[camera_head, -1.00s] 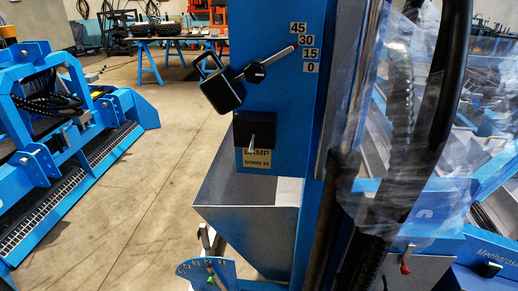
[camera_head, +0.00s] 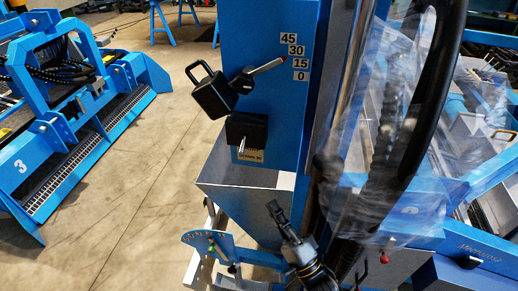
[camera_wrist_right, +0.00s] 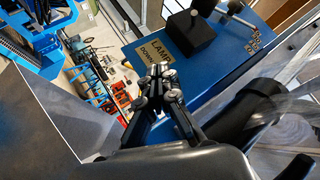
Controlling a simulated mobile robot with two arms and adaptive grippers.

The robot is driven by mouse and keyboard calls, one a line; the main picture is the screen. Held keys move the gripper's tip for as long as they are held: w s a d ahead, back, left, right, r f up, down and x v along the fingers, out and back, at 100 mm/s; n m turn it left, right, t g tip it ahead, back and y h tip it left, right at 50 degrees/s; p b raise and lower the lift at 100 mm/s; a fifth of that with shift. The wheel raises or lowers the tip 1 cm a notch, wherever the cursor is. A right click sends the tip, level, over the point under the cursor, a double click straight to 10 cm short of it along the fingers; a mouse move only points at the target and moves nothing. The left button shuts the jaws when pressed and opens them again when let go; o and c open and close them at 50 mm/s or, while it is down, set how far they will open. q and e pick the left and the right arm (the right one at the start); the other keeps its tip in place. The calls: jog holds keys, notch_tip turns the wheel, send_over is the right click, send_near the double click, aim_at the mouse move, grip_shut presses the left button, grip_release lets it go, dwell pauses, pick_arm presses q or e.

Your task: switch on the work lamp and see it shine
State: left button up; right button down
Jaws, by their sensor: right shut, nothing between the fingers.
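The switch box (camera_head: 247,128) is black and sits on the blue column, with a pale metal toggle (camera_head: 241,146) slanting downward from it. A yellow label (camera_head: 249,156) lies under the box; in the wrist view the label (camera_wrist_right: 161,48) reads LAMP and DOWN, beside the black box (camera_wrist_right: 186,38). A black box-shaped lamp (camera_head: 213,95) with a handle is mounted above left; I see no glow on it. My right gripper (camera_head: 274,206) is shut and empty, below and right of the switch, apart from it. It also shows in the wrist view (camera_wrist_right: 158,72). My left gripper is not in view.
A red-tipped lever (camera_head: 268,66) points at a number scale (camera_head: 295,56). A grey hopper (camera_head: 235,202) is below the switch. Plastic-wrapped hoses (camera_head: 400,150) stand close on the right. A marked quadrant plate (camera_head: 207,243) is low down.

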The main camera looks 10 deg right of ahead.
jog(key=r, duration=0.2)
jog(key=s+r+y, duration=0.1)
jog(key=r+y, duration=0.1)
jog(key=r, duration=0.1)
jog(key=shift+s+a+r+t, duration=0.1)
jog(key=shift+s+r+t, duration=0.05)
jog(key=shift+r+t, duration=0.15)
jog(key=shift+m, duration=0.3)
jog(key=p, duration=0.5)
send_near(245, 145)
jog(key=x, duration=0.5)
jog(key=shift+w+a, duration=0.15)
jog(key=shift+w, duration=0.25)
